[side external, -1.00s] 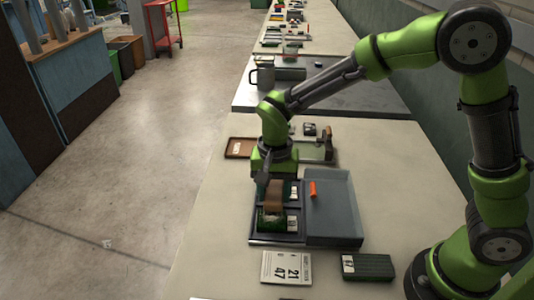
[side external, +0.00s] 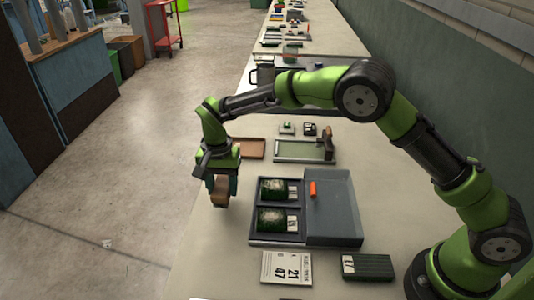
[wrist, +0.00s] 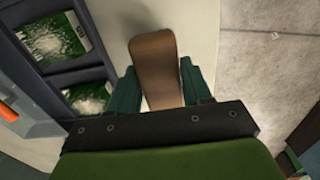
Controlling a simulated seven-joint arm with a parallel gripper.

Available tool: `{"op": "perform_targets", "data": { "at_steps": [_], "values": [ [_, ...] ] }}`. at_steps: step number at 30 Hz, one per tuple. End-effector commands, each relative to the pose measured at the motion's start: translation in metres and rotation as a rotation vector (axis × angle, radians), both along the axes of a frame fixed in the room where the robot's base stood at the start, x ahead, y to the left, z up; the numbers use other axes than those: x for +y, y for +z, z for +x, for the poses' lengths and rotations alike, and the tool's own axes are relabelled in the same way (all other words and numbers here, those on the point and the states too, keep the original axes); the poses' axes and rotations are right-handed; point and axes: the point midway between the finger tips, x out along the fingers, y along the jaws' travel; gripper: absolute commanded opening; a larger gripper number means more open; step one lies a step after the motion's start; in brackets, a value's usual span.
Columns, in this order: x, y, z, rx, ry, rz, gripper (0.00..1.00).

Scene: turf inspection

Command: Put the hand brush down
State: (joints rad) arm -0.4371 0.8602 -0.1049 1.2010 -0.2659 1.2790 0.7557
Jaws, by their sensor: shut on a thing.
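The hand brush (side external: 220,190) is a brown, wooden-looking block between the fingers of my gripper (side external: 221,184). In the wrist view the brush (wrist: 155,65) sits between the two dark green fingers of my gripper (wrist: 160,85), which is shut on it. The brush is over or near the left edge of the pale bench (side external: 215,245). I cannot tell whether it touches the bench top. Its bristles are not visible.
Right of my gripper, a dark tray (side external: 305,240) holds two turf samples (side external: 272,190) with labels and an orange piece (side external: 312,189). Behind are a brown tray (side external: 252,148) and a grey tray (side external: 290,150). A number card (side external: 286,268) lies in front. Bare bench lies around my gripper.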

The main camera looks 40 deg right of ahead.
Motion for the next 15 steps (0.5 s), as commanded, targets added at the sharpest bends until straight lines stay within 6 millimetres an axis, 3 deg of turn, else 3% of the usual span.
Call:
{"op": "perform_targets", "data": {
  "at_steps": [4,10,15],
  "values": [
    [0.002,-0.001,0.006,0.000,0.000,0.000,0.25],
    [0.002,-0.032,0.005,0.002,0.001,-0.002,0.25],
    [0.002,-0.036,0.006,-0.001,0.000,-0.001,0.25]
  ]
}}
